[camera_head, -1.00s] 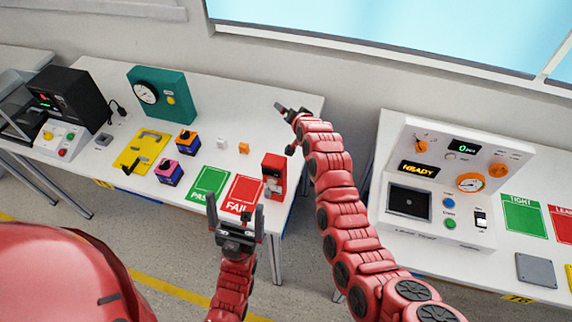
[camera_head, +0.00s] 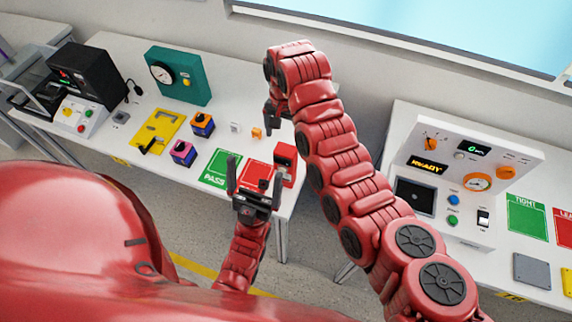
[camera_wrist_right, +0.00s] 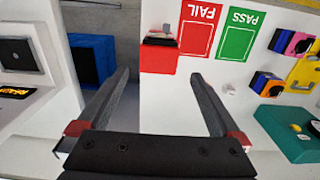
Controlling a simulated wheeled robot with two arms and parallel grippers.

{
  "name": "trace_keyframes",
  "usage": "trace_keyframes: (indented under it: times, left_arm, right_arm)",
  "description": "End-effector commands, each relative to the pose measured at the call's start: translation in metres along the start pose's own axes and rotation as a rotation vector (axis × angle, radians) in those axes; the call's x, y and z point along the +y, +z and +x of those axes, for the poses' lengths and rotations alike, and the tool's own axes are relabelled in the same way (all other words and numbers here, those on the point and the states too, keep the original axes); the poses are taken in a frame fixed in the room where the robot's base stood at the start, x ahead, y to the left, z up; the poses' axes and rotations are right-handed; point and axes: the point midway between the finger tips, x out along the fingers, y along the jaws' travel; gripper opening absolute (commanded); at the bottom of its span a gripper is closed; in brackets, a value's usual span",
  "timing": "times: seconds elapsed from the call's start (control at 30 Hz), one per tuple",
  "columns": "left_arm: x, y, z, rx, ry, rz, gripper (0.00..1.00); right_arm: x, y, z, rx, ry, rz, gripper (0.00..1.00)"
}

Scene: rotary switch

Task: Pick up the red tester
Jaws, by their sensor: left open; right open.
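The red tester (camera_head: 285,160) stands upright at the right end of the left table, beside the red FAIL mat. In the right wrist view the red tester (camera_wrist_right: 158,55) is seen from above, beyond the fingertips and roughly between them. My right gripper (camera_wrist_right: 165,75) is open and empty. In the head view my right gripper (camera_head: 272,115) hangs over the table behind the tester, partly hidden by its own arm. My left gripper (camera_head: 255,170) is open and empty at the table's front edge, in front of the FAIL mat, and overlaps it in the head view.
The green PASS mat (camera_head: 219,168) and red FAIL mat (camera_head: 258,175) lie near the front edge. Small white and orange blocks (camera_head: 257,133), rotary switches (camera_head: 203,125), a yellow fixture (camera_head: 157,130) and a teal gauge box (camera_head: 178,75) are on the table. A gap separates the right table.

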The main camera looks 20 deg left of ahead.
Motion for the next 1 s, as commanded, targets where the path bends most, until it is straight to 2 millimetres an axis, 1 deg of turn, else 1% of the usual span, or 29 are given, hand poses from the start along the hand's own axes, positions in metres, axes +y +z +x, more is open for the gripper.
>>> trace_keyframes:
  times: [0.03,0.07,0.17,0.23,0.33,0.37,0.4,0.5,0.6,0.7,0.87,0.9,1.0]
  left_arm:
    - [0.000,0.000,-0.002,0.000,0.000,0.000,1.00]
    - [0.000,0.001,-0.007,0.000,0.000,0.000,1.00]
    - [0.001,0.003,-0.015,0.000,0.000,0.000,1.00]
    - [0.001,0.005,-0.028,0.000,0.000,0.000,1.00]
    - [0.002,0.006,-0.039,0.000,0.000,0.000,1.00]
    - [0.001,0.004,-0.025,-0.001,0.000,0.000,1.00]
    - [0.001,0.003,-0.020,0.000,0.000,0.000,1.00]
    - [0.001,0.003,-0.018,0.000,0.000,0.000,1.00]
    - [0.001,0.003,-0.015,0.000,0.000,0.000,1.00]
    - [0.000,0.001,-0.003,0.000,0.000,0.000,1.00]
    - [-0.001,-0.003,0.015,0.000,0.000,0.000,1.00]
    - [-0.001,-0.002,0.011,0.001,0.000,0.000,1.00]
    - [-0.001,-0.002,0.013,0.000,0.000,0.000,1.00]
  right_arm:
    - [-0.001,0.002,0.011,0.000,0.003,-0.003,1.00]
    - [-0.001,0.001,0.017,0.001,0.002,-0.002,1.00]
    - [-0.001,0.000,0.032,0.005,0.000,-0.002,1.00]
    - [-0.001,0.000,0.050,0.005,0.000,-0.002,1.00]
    - [-0.001,0.000,0.065,0.005,0.001,-0.002,1.00]
    - [0.001,-0.001,0.060,0.002,0.002,0.000,1.00]
    - [0.001,0.000,0.065,-0.001,0.003,0.000,1.00]
    - [0.001,0.000,0.076,0.001,0.002,0.000,1.00]
    - [0.001,-0.001,0.080,0.002,0.001,0.000,1.00]
    - [0.002,0.000,0.085,0.000,0.002,0.000,1.00]
    - [0.002,0.001,0.105,0.000,0.001,-0.001,1.00]
    - [0.002,0.001,0.112,-0.001,0.003,-0.002,1.00]
    - [0.001,0.000,0.120,0.002,0.001,-0.002,1.00]
